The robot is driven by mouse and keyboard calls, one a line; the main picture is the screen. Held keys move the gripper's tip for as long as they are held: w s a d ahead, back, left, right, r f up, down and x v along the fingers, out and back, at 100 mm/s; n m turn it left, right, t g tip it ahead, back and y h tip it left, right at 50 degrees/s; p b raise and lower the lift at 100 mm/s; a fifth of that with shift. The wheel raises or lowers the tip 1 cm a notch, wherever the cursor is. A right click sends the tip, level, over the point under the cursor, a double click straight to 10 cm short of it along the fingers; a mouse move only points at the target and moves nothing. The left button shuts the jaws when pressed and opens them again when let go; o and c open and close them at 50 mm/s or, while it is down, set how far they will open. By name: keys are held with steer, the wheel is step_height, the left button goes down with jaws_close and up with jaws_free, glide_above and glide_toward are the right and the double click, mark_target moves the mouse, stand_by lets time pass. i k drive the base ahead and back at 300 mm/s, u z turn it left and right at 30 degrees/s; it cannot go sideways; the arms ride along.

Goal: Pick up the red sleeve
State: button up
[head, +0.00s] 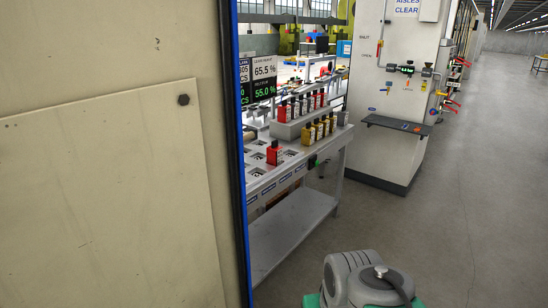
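A red block-like item with a dark top (274,154) stands alone among the square marked spots on the workbench (262,187). Several smaller red items with dark tops (309,103) stand in a row with grey ones on a raised rack behind it. I cannot tell from this view which of these is the red sleeve. A grey and green part of my arm shows at the bottom, apart from the bench. My gripper is not in view.
A large beige panel (105,160) with a blue edge fills the left and hides part of the bench. Yellow items with dark tops (320,130) stand in front of the rack. A white cabinet with a small dark shelf (396,125) stands beyond. Open grey floor (470,200) lies right.

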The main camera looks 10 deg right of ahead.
mark_target(275, 152)
steer(key=z, duration=1.05)
steer(key=i, duration=2.8)
steer(key=u, duration=3.65)
steer(key=i, duration=0.45)
steer(key=z, duration=0.05)
